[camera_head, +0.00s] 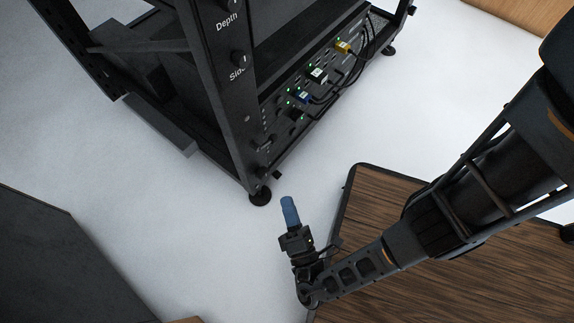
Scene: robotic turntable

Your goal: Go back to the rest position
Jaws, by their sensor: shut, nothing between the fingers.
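My gripper (290,211) is at the lower middle of the head view, at the end of my arm, which reaches in from the right. Its bluish fingers are shut with nothing between them. They point up in the picture, toward the foot of the black rack, and are apart from it. The gripper shows above the white floor, just left of the wooden table's edge.
A black rack (225,110) with "Depth" and "Side" labels stands at the top, with cables plugged into its lower panel (318,78). A wood-topped table (375,210) lies under my arm. A dark box (60,265) is at lower left. White floor (200,225) is clear between.

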